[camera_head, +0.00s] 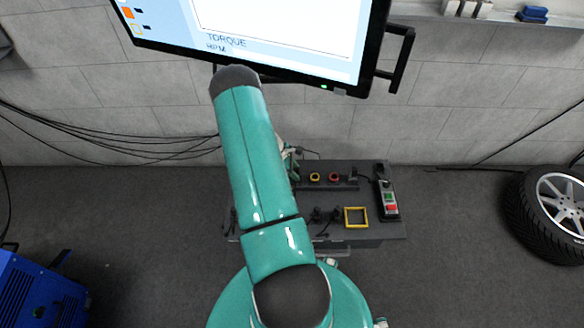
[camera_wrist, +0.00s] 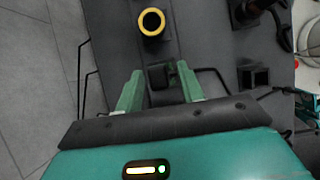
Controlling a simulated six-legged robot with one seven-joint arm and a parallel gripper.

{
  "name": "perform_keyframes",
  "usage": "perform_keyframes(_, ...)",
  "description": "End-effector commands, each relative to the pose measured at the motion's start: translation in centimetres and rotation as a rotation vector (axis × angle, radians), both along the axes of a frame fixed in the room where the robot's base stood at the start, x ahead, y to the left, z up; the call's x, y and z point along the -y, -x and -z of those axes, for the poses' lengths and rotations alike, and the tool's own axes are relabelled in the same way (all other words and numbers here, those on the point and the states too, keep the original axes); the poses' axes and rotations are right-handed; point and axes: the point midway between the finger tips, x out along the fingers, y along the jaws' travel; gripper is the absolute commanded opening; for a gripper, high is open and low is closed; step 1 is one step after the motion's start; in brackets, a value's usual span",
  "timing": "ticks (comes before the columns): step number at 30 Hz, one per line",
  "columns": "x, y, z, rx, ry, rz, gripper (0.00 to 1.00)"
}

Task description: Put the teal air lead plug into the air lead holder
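My gripper (camera_wrist: 158,72) shows in the wrist view with its two green fingers spread apart. A dark block (camera_wrist: 160,78) shows between the fingers; I cannot tell how far below them it is, and nothing is clearly gripped. A teal piece (camera_wrist: 307,104) at the right edge of the wrist view is cut off; I cannot tell whether it is the air lead plug. A black square socket (camera_wrist: 253,78) stands right of the fingers; I cannot tell if it is the air lead holder. In the head view my arm hides the gripper and part of the bench.
The dark bench (camera_head: 300,232) carries a red ring (camera_head: 334,177), a yellow square frame (camera_head: 356,217) and a button box (camera_head: 389,203). A yellow ring (camera_wrist: 151,22) lies ahead of the fingers. A large screen (camera_head: 270,30) hangs above. A wheel (camera_head: 552,212) stands right.

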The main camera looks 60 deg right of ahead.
Motion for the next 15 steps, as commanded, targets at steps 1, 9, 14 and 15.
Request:
perform_keyframes(1,0.03,0.03,0.05,0.0,0.0,0.0,0.38)
perform_keyframes(9,0.03,0.01,0.04,0.0,0.0,0.0,0.24)
perform_keyframes(14,0.02,0.01,0.03,0.0,0.0,0.0,0.0)
perform_keyframes(15,0.02,0.0,0.02,0.0,0.001,0.0,0.0)
